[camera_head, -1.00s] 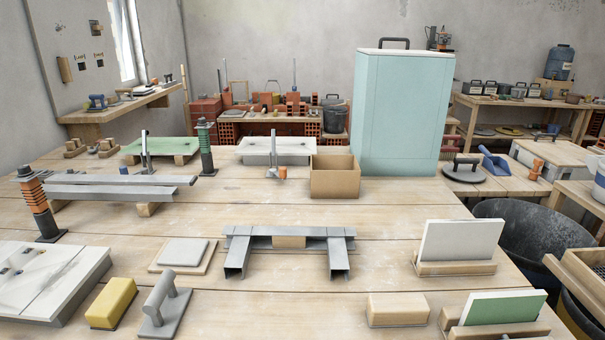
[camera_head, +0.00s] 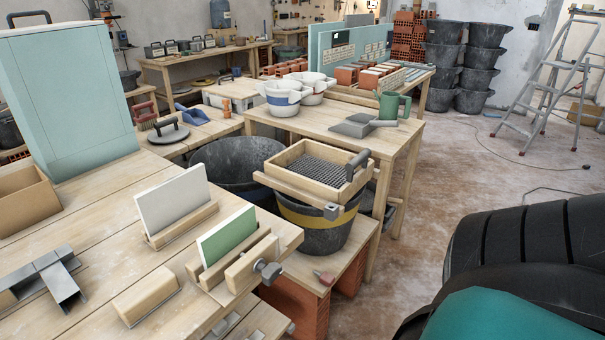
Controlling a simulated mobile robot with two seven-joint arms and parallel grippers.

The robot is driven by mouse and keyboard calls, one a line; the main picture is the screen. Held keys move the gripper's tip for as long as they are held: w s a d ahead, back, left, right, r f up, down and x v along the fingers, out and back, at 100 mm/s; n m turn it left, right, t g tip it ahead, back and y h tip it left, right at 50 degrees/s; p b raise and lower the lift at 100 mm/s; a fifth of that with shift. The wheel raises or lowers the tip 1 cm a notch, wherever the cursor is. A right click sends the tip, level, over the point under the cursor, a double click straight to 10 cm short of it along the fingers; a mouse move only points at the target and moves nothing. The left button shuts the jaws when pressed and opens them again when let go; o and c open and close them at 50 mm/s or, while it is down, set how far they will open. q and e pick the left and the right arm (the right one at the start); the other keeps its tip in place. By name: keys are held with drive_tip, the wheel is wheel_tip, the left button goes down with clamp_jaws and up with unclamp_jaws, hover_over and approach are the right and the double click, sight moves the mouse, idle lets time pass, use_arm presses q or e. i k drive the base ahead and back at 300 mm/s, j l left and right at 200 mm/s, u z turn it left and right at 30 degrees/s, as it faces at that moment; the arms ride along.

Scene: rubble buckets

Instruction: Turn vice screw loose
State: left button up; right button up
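A wooden vice (camera_head: 248,262) sits at the right front corner of the workbench. Its metal screw (camera_head: 267,270) sticks out on the right side of the outer jaw, with a dark head at its end. A green board (camera_head: 228,235) stands upright in a wooden holder just behind the outer jaw. I cannot tell how tight the screw is. Neither of my grippers shows in the head view.
A white board (camera_head: 173,200) stands in a wooden slot on the bench (camera_head: 90,215). A sieve (camera_head: 312,170) rests on a black bucket (camera_head: 318,232) beside the bench. A dark tyre-like shape (camera_head: 530,245) fills the lower right. Open floor (camera_head: 450,165) lies beyond; a stepladder (camera_head: 555,85) stands there.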

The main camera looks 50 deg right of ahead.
sight(270, 272)
drive_tip(key=z, duration=1.3)
drive_tip(key=u, duration=0.3)
drive_tip(key=l+u, duration=0.95)
drive_tip(key=l, duration=0.3)
drive_tip(key=k+l+u, duration=0.15)
drive_tip(key=l, duration=0.25)
